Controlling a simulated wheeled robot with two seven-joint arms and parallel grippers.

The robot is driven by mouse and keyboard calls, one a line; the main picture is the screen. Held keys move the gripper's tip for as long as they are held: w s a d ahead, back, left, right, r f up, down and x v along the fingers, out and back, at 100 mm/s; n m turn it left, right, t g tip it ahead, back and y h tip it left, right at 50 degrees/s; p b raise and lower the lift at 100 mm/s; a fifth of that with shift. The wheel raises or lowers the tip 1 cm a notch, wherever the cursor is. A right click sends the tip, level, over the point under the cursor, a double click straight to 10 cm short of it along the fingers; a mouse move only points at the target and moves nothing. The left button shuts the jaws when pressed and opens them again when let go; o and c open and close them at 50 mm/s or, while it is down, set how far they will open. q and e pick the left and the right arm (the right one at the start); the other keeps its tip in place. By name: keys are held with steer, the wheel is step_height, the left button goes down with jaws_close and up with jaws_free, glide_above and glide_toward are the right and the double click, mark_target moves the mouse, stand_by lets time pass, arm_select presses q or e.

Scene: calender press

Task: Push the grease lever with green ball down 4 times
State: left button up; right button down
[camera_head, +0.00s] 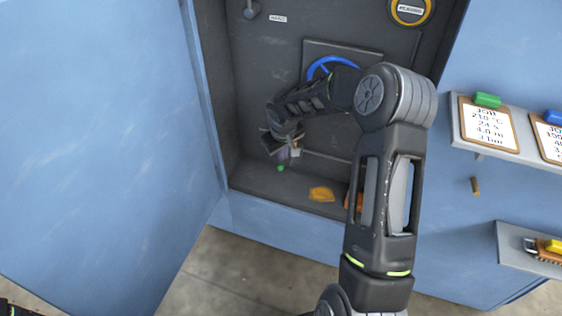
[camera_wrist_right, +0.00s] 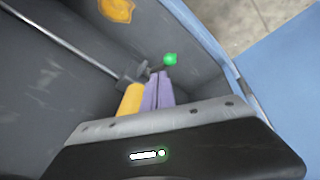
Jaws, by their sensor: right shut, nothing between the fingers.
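The green ball (camera_head: 281,168) of the grease lever shows low in the open cabinet, just below my right gripper (camera_head: 290,153). In the right wrist view, the green ball (camera_wrist_right: 170,59) is just beyond the closed fingertips (camera_wrist_right: 160,76). I cannot tell whether they touch it. A dark rod end shows beside the fingertips, and a yellow cylinder (camera_wrist_right: 130,98) stands beside the fingers. Most of the lever is hidden by my gripper in the head view. My right gripper is shut and empty.
A blue handwheel (camera_head: 333,66) is partly behind my right arm. An orange-yellow patch (camera_head: 321,194) lies on the cabinet floor. The open blue door (camera_head: 100,130) stands at the left. Shelves with clipboards (camera_head: 490,122) and a brush (camera_head: 549,250) are at the right.

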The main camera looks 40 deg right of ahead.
mark_target(285, 162)
steer(key=shift+r, duration=0.15)
steer(key=r+p, duration=0.1)
steer(key=d+r+p, duration=0.1)
steer(key=r, duration=0.1)
steer(key=w+r+p, duration=0.1)
steer(key=p, duration=0.1)
steer(key=shift+d+r, duration=0.25)
steer(key=shift+r, duration=0.1)
stand_by(2.8)
